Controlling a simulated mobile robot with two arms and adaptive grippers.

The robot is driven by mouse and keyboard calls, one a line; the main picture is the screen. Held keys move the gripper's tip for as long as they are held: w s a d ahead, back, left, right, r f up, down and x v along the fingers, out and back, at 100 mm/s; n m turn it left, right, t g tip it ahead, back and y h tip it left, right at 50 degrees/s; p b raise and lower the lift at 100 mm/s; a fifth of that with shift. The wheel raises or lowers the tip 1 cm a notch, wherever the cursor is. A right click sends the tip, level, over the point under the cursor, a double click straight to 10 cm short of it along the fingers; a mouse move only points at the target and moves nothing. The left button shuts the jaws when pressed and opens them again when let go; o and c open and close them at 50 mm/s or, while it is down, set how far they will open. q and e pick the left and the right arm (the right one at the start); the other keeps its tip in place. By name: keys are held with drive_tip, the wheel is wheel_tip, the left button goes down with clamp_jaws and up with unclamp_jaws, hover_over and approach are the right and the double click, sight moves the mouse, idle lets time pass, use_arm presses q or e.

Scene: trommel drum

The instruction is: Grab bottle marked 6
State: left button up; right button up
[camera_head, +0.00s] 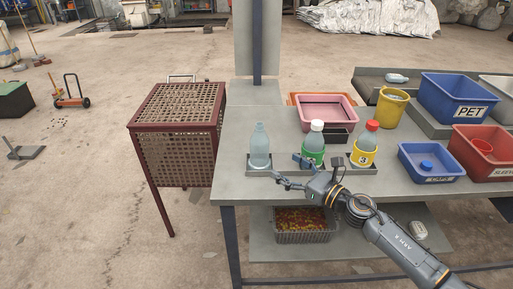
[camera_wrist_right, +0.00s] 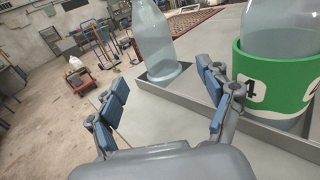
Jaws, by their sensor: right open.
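Three bottles stand in a row on the grey table, and I see no 6 on any of them. The left one is a clear bluish bottle (camera_head: 260,146) with no band or cap that I can make out. The middle one has a white cap and green band (camera_head: 313,155); the band reads 4 in the wrist view (camera_wrist_right: 280,82). The right one has a red cap and a yellow band (camera_head: 363,157) marked 3. My right gripper (camera_head: 288,170) is open and empty, in front of the row between the clear and green-banded bottles. The clear bottle (camera_wrist_right: 155,42) shows beyond its fingers (camera_wrist_right: 162,80).
The bottles stand in shallow grey trays (camera_head: 260,171). A pink bin (camera_head: 327,108), a yellow mug (camera_head: 390,107), a blue PET bin (camera_head: 458,98), a small blue bin (camera_head: 430,165) and a red bin (camera_head: 485,151) crowd behind and right.

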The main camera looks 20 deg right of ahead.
sight(266, 154)
drive_tip(key=x, duration=0.4)
drive_tip(key=shift+w+a+p, duration=0.15)
drive_tip(key=shift+w+p, duration=0.15)
drive_tip(key=shift+w+a, duration=0.2)
drive_tip(key=shift+w, duration=0.1)
drive_tip(key=shift+w+a, duration=0.1)
drive_tip(key=shift+w, duration=0.05)
drive_tip(key=x, duration=0.4)
drive_tip(key=shift+w+a+p, duration=0.1)
drive_tip(key=shift+a+p, duration=0.2)
drive_tip(key=shift+p, duration=0.05)
drive_tip(key=shift+w+a, duration=0.1)
drive_tip(key=shift+w, duration=0.1)
drive_tip(key=shift+c, duration=0.2)
drive_tip(key=c, duration=1.1)
use_arm(q)
drive_tip(key=shift+s+d+r, duration=0.3)
drive_tip(key=shift+s+r, duration=0.15)
drive_tip(key=shift+r, duration=0.35)
use_arm(e)
drive_tip(key=shift+c, duration=0.4)
drive_tip(key=shift+r, duration=0.1)
